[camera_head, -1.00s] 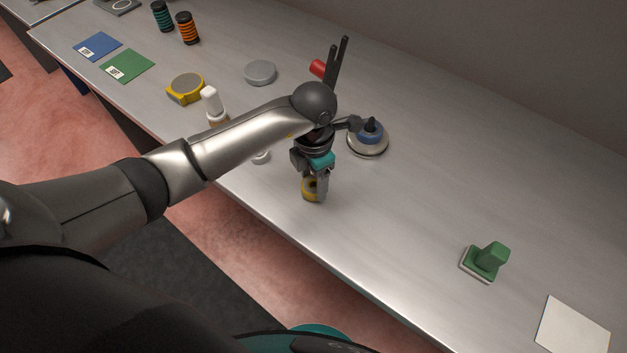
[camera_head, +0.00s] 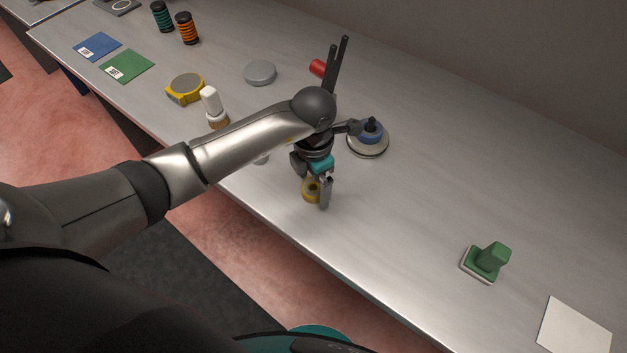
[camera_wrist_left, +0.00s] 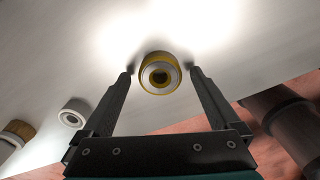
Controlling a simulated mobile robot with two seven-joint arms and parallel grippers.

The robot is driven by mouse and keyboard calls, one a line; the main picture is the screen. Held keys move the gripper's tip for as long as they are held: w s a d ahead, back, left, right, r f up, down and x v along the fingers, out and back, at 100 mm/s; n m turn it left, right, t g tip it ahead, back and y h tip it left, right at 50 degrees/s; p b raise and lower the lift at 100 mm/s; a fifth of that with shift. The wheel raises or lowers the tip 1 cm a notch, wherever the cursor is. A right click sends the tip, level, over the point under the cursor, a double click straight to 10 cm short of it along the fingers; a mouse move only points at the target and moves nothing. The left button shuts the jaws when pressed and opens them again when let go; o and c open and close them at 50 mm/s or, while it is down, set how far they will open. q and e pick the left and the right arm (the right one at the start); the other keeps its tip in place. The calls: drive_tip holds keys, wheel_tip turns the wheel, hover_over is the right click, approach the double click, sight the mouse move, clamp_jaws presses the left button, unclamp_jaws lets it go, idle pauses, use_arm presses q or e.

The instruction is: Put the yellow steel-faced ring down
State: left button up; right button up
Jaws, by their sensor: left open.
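The yellow steel-faced ring (camera_head: 309,190) rests on the grey bench near its front edge, partly hidden by my left gripper. In the left wrist view the ring (camera_wrist_left: 160,73) shows its yellow rim, pale steel face and dark centre. My left gripper (camera_head: 318,194) points down at the ring. In the wrist view its two fingers stand open on either side of the ring, with a small gap on each side. My right gripper is not in view.
A white round piece (camera_wrist_left: 73,113) lies close by. A blue-topped round base (camera_head: 368,139) stands behind the gripper. A white-handled brush (camera_head: 212,104), a yellow-rimmed disc (camera_head: 184,89) and a grey disc (camera_head: 260,73) are leftward. A green-handled block (camera_head: 487,262) is right; bench between is clear.

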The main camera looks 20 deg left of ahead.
use_arm(q)
drive_tip(key=shift+r, duration=0.35)
wheel_tip(320, 180, up, 12)
drive_tip(key=shift+f+p, duration=0.15)
drive_tip(key=shift+p, duration=0.3)
